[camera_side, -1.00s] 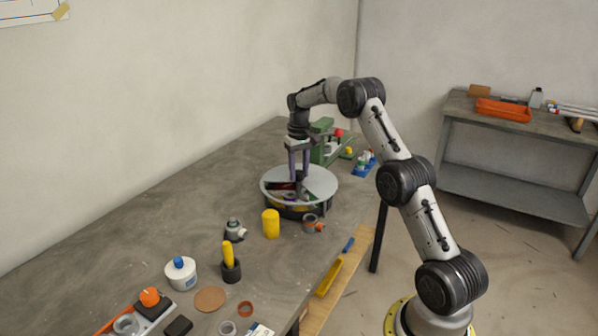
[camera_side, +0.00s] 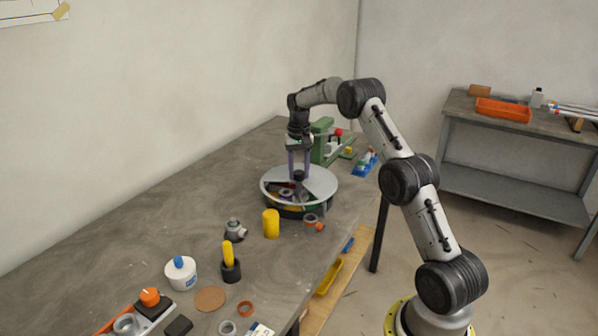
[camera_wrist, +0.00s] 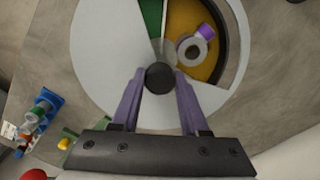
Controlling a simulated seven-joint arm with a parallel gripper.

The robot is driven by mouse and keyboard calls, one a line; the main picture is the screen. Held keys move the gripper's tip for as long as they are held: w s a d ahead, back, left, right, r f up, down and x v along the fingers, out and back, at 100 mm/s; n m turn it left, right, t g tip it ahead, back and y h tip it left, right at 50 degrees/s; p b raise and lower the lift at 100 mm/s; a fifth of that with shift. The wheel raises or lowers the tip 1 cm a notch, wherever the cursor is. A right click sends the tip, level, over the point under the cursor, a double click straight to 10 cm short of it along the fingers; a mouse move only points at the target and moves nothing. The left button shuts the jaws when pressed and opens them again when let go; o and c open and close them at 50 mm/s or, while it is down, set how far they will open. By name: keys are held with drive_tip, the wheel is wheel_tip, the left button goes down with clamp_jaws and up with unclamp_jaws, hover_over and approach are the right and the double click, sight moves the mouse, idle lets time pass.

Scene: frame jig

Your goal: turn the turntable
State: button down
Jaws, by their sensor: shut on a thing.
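The turntable (camera_side: 320,183) is a round drum with a grey lid on the bench. The lid has a wedge opening that shows coloured compartments inside. In the wrist view the grey lid (camera_wrist: 98,60) has its opening at the upper right. A yellow-floored compartment (camera_wrist: 182,18) there holds a grey ring and a purple piece, and a strip of green shows beside it. My gripper (camera_wrist: 160,82) points down with its purple fingers shut on the dark round knob (camera_wrist: 160,75) at the lid's centre. In the side view my gripper (camera_side: 299,172) stands over the drum's middle.
A yellow cylinder (camera_side: 271,223), a grey fitting (camera_side: 234,229) and an orange-ended fitting (camera_side: 313,222) stand close in front of the drum. A green machine (camera_side: 322,140) and blue item (camera_side: 365,162) are behind it. Bare bench lies to the left.

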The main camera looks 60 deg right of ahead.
drive_tip(key=shift+r+m, duration=0.1)
drive_tip(key=shift+m, duration=2.1)
drive_tip(key=shift+w+m, duration=0.1)
drive_tip(key=shift+m, duration=7.5)
drive_tip(key=shift+d+m, duration=0.1)
drive_tip(key=shift+m, duration=5.7)
